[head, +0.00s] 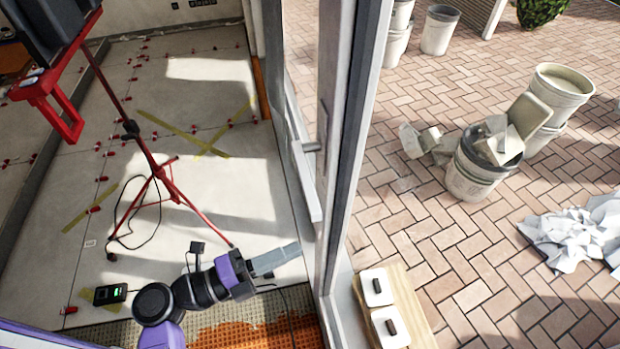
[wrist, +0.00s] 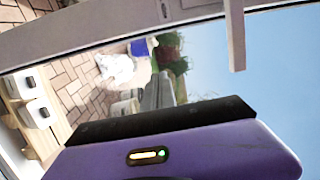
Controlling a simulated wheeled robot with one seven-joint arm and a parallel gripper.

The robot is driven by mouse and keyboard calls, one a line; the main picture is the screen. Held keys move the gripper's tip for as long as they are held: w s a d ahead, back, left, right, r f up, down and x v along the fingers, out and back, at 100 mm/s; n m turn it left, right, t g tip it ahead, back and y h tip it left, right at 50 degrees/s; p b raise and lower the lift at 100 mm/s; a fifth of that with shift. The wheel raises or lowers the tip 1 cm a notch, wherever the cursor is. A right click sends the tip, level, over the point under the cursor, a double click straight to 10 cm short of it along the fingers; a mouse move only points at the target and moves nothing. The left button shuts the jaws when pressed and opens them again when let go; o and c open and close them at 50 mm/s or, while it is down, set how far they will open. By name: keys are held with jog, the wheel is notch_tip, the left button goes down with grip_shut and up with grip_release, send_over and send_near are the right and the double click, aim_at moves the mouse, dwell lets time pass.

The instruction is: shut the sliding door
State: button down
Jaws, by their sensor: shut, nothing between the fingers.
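The sliding door (head: 335,130) shows as a tall pale frame with a dark edge, right of centre in the head view, seen at a steep angle. A grey handle (head: 312,147) sticks out on its room side. My gripper (head: 290,252) is shut and empty, low beside the door's lower part, below the handle; whether it touches the frame is unclear. In the wrist view its grey fingers (wrist: 158,92) point towards the outside scene, with a pale frame bar (wrist: 120,32) across the top. How far the door stands open cannot be told.
A red tripod (head: 160,170) stands left on the tiled floor, with a cable and small black device (head: 110,294) near it. Outside, a wooden bench (head: 413,310) with two suction pads stands close to the frame.

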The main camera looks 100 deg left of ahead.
aim_at(339, 203)
jog(key=x, duration=0.6)
jog(key=a+p+x, duration=0.1)
jog(key=x, duration=0.2)
jog(key=shift+s+a+r, duration=0.1)
jog(key=shift+a+r, duration=0.1)
jog(key=shift+r, duration=0.15)
jog(key=shift+s+a, duration=0.15)
jog(key=shift+a, duration=0.45)
jog(key=shift+s+a, duration=0.2)
jog(key=shift+a, duration=0.35)
jog(key=shift+s+a, duration=0.3)
jog(key=shift+a, duration=0.45)
